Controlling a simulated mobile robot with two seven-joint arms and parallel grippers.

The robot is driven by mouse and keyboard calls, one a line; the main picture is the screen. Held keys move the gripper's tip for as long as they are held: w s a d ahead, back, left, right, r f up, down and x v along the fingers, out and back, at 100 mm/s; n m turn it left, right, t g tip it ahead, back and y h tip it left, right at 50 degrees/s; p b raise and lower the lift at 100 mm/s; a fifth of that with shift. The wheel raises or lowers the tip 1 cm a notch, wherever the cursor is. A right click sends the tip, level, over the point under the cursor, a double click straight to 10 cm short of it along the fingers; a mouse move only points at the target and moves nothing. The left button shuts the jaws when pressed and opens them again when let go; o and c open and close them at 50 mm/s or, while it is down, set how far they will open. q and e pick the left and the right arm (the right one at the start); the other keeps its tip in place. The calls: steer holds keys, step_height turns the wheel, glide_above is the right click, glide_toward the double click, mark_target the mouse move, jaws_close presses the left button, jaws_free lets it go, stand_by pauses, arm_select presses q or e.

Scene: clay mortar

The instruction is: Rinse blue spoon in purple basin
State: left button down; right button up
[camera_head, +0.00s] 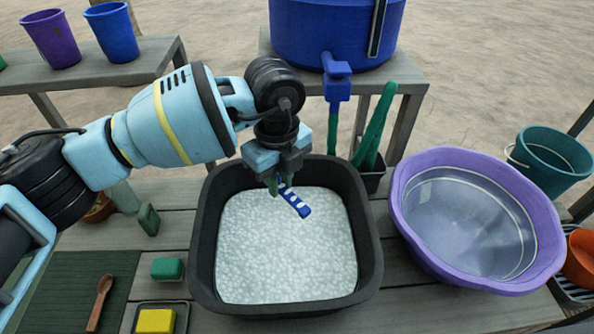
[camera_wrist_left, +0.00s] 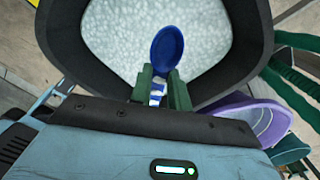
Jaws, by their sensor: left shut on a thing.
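My left gripper (camera_head: 281,184) is over the black tub, pointing down, with its green fingers shut on the blue spoon (camera_head: 296,202). In the head view a blue-and-white striped part of the spoon sticks out to the lower right. In the left wrist view the spoon's blue bowl (camera_wrist_left: 168,47) shows beyond the fingertips (camera_wrist_left: 161,88), against the tub's white, bubbly contents. I cannot tell whether the spoon touches them. The purple basin (camera_head: 414,232) stands right of the tub, holding clear liquid, with no gripper at it. My right gripper is not in view.
The black tub (camera_head: 202,255) fills the table's middle. A teal bucket (camera_head: 563,178) and an orange bowl (camera_head: 580,258) are right of the basin. A blue tank (camera_head: 300,30) with a tap stands behind. A wooden spoon (camera_head: 100,300) and yellow sponge (camera_head: 155,321) lie front left.

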arm_select(q)
steer(key=shift+a+f+m, duration=0.1)
steer(key=shift+a+m, duration=0.3)
steer(key=shift+m, duration=0.3)
steer(key=s+a+f+n, duration=0.1)
steer(key=s+a+n, duration=0.4)
steer(key=a+n, duration=0.5)
steer(key=s+a+f+n, duration=0.2)
steer(key=s+a+n, duration=0.4)
steer(key=n, duration=1.4)
steer(key=a, duration=0.4)
steer(key=shift+a+f, duration=0.15)
steer(key=shift+f, duration=0.05)
